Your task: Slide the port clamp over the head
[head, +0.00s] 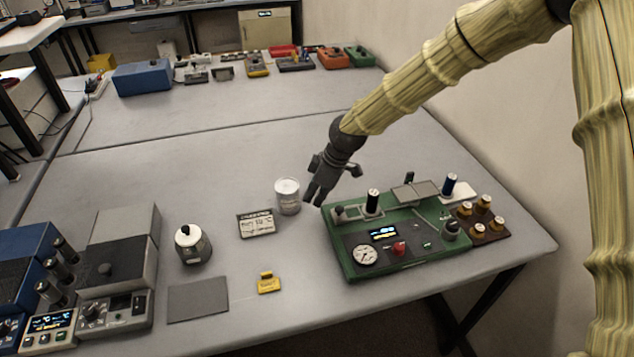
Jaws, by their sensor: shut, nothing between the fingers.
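A green bench unit (345,262) stands right of the middle of the table. On its top are a dark upright cylinder with a pale cap (373,201), a small dark block on a grey plate (342,213), a grey flat plate (415,190) and a dark round knob (450,230). Its front has a display (383,234), a red button (398,248) and a dial gauge (365,254). I cannot tell which part is the port clamp or the head. My gripper (315,195) points down, shut and empty, just left of the unit's back left corner and apart from it.
A white canister (288,197) stands close left of my gripper, with a labelled display card (257,223) beside it. A brown block with several knobs (489,235) adjoins the unit's right.

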